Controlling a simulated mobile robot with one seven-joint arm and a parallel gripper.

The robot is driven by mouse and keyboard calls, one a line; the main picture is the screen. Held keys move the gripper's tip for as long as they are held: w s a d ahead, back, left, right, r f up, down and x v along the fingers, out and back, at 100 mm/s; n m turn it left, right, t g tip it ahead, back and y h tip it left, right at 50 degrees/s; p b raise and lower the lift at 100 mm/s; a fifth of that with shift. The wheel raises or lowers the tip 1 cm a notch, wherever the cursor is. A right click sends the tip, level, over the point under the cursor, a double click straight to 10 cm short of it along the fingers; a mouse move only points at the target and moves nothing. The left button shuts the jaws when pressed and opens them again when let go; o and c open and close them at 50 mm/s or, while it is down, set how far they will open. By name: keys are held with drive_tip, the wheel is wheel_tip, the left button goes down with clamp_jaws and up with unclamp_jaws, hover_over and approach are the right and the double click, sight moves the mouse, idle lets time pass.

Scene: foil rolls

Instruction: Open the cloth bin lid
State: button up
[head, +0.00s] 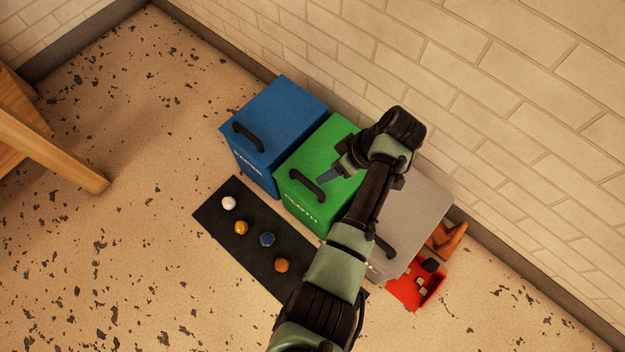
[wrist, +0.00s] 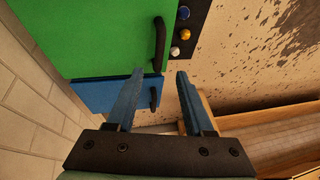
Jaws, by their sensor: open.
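The green bin (head: 336,140) stands in the middle of three bins along the wall. The white lettering on its front appears to read CLOTH. Its lid (wrist: 90,35) is shut and has a black bar handle (head: 306,186). The handle also shows in the wrist view (wrist: 159,45), just beyond the fingertips. My gripper (head: 328,179) is over the green lid, to the right of the handle and apart from it. Its two blue fingers (wrist: 160,74) are open with nothing between them. My arm hides the right part of the green bin.
A blue bin (head: 283,108) with a shut lid stands left of the green one, and a grey bin (head: 424,205) right. A black mat (head: 213,212) with several small balls lies in front. A red tray (head: 404,291) is at right, wooden furniture (head: 70,165) at left.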

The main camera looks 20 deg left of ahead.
sight(310, 183)
drive_tip(key=b+x, duration=0.4)
drive_tip(key=x, duration=0.6)
drive_tip(key=shift+w+f+b, duration=0.1)
drive_tip(key=shift+f+b, duration=0.05)
drive_tip(key=shift+b, duration=0.2)
clamp_jaws()
idle(0.8)
